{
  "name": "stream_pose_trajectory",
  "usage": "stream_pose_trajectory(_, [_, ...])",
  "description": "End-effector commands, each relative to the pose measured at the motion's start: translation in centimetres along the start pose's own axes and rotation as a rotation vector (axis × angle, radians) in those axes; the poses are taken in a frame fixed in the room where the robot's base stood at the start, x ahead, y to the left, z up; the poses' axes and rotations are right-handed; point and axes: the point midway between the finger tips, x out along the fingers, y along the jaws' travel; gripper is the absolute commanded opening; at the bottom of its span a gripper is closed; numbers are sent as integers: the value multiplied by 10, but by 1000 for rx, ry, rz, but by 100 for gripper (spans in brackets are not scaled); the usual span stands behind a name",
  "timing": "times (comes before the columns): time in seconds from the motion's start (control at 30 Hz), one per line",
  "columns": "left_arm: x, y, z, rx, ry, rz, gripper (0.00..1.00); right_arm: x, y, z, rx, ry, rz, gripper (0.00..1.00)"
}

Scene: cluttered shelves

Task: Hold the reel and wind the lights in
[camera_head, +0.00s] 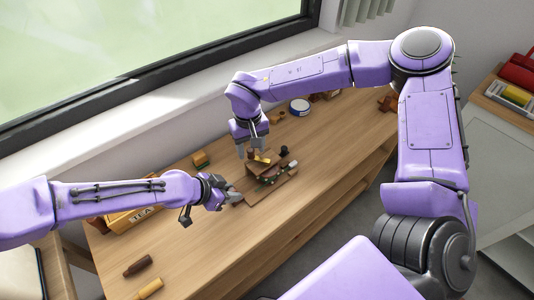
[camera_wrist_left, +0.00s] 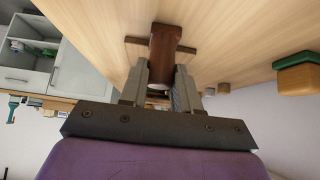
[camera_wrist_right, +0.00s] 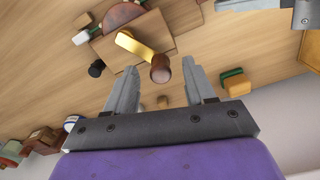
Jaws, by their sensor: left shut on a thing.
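The wooden reel (camera_head: 262,160) stands on a flat board on the bench, with small green and pale lights (camera_head: 268,180) beside it. Its brass crank (camera_wrist_right: 135,44) ends in a brown knob (camera_wrist_right: 160,68). My left gripper (camera_head: 236,197) is at the near left edge of the reel's board. In the left wrist view it (camera_wrist_left: 168,78) is shut on a dark brown wooden part (camera_wrist_left: 165,42), apparently the reel stand's handle. My right gripper (camera_head: 251,152) is above the reel, pointing down. In the right wrist view its fingers (camera_wrist_right: 159,78) are open, with the knob between their tips.
A tea box (camera_head: 135,216) lies at the bench's left, partly behind my left arm. A brown bottle-shaped piece (camera_head: 138,266) and a yellow one (camera_head: 150,288) lie front left. A round tin (camera_head: 299,107) stands at the back.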

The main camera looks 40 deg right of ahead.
Motion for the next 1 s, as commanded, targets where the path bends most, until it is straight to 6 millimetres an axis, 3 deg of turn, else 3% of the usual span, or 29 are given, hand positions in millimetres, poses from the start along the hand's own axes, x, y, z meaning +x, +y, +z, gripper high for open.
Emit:
stream_pose_trajectory(0.17, [1, 0, 2, 2, -4, 1, 0, -18, 0, -1, 1, 5, -2, 54])
stream_pose_trajectory(0.4, [1, 0, 2, 2, -3, 0, 0, -79, 0, 0, 1, 6, -2, 54])
stream_pose_trajectory(0.6, [1, 0, 2, 2, -3, 0, 0, -113, 0, 1, 0, 4, 0, 54])
stream_pose_trajectory(1.0, [1, 0, 2, 3, -3, 0, 0, -121, 0, 2, 0, 1, 0, 54])
